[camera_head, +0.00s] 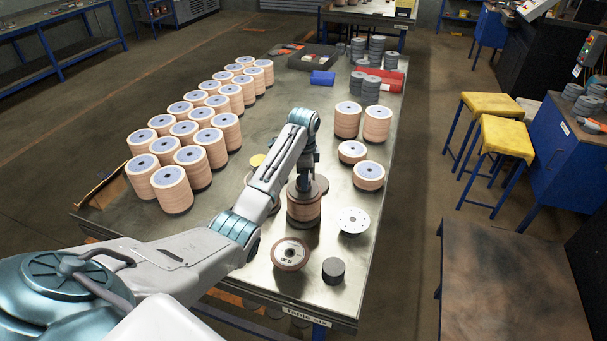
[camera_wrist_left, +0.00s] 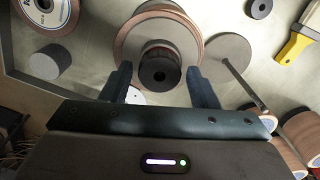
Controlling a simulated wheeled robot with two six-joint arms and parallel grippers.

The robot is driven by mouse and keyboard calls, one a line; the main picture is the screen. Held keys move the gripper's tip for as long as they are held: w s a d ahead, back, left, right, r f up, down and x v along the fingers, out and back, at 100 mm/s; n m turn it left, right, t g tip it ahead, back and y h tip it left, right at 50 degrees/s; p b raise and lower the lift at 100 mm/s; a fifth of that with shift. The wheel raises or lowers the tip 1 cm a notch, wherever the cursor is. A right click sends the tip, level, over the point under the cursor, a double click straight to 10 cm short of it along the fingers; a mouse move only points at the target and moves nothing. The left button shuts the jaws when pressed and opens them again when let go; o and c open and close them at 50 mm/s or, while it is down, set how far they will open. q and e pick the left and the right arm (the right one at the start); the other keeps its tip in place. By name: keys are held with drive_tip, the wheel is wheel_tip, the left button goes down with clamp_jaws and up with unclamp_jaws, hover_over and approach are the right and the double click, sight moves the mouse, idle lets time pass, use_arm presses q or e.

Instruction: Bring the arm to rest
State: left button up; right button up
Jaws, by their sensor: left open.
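My left arm reaches in from the lower left in the head view. Its left gripper (camera_head: 305,184) points down over a short stack of flap discs (camera_head: 304,210) near the front of the table. In the left wrist view the left gripper (camera_wrist_left: 163,82) has its two fingers apart. A dark round hub (camera_wrist_left: 160,70) on top of the disc stack (camera_wrist_left: 132,35) shows between the fingers. I cannot tell whether the fingers touch it. My right gripper is not in view.
The metal table (camera_head: 250,290) carries several rows of stacked discs (camera_head: 172,190) at left and more stacks (camera_head: 348,120) at right. A labelled disc (camera_head: 290,254), a white disc (camera_head: 352,220) and a dark cylinder (camera_head: 333,270) lie near the gripper. Yellow stools (camera_head: 505,137) stand at right.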

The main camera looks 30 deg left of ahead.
use_arm(q)
drive_tip(key=n, duration=1.4)
drive_tip(key=shift+n, duration=0.4)
